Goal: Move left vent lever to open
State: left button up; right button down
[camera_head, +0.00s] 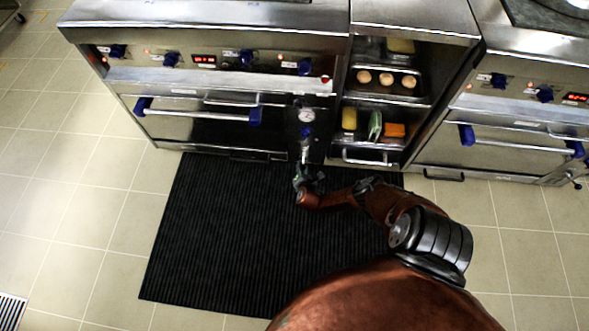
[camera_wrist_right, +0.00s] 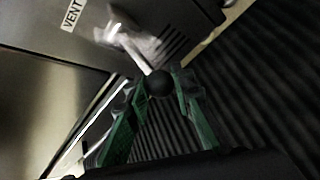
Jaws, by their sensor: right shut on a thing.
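The left vent lever shows in the right wrist view as a thin rod ending in a round black knob (camera_wrist_right: 160,83). A white label reading VENT (camera_wrist_right: 73,14) is on the steel panel near it. My right gripper (camera_wrist_right: 160,92) has green fingers, one on each side of the knob, and is shut on it. In the head view my right gripper (camera_head: 301,180) is low in front of the left range (camera_head: 215,75), below its round gauge (camera_head: 306,116). There the lever's knob is too small and covered to make out. My left gripper is not in view.
A black ribbed mat (camera_head: 215,235) lies on the tiled floor below. The left oven door handle (camera_head: 200,110) juts out at the left.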

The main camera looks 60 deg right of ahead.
jog(key=shift+s+d+f, duration=0.1)
jog(key=c, duration=1.7)
grip_release()
jog(key=shift+o, duration=0.2)
jog(key=shift+v, duration=0.85)
jog(key=v, duration=1)
